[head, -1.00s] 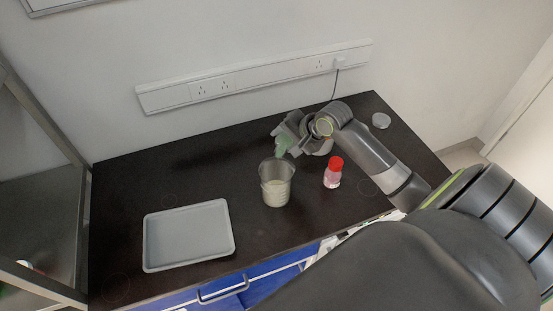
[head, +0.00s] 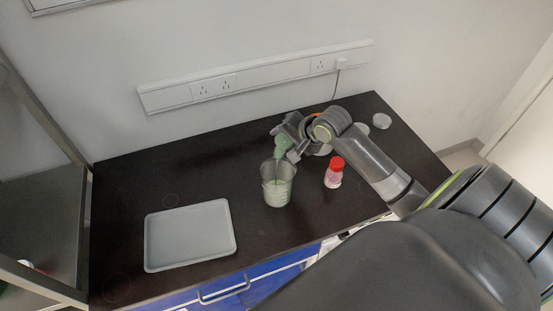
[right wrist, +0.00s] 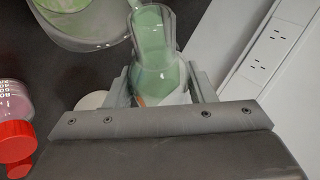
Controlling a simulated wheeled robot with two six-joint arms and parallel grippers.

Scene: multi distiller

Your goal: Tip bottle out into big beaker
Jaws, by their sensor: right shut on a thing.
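My right gripper (head: 293,146) is shut on a clear bottle (head: 283,144) with green liquid. The bottle is tilted, its mouth above the big beaker (head: 277,190), and a thin green stream runs down into the beaker. The beaker is clear, stands upright on the dark table and holds some pale green liquid. In the right wrist view the bottle (right wrist: 157,50) lies between the fingers with green liquid in its neck, and part of the beaker (right wrist: 85,25) shows at the top left. My left gripper is not in view.
A small bottle with a red cap (head: 335,172) stands right of the beaker, close to my right forearm. A grey tray (head: 150,240) lies at the left of the table (head: 130,180). A pale round lid (head: 381,121) lies at the back right. The table's back left is clear.

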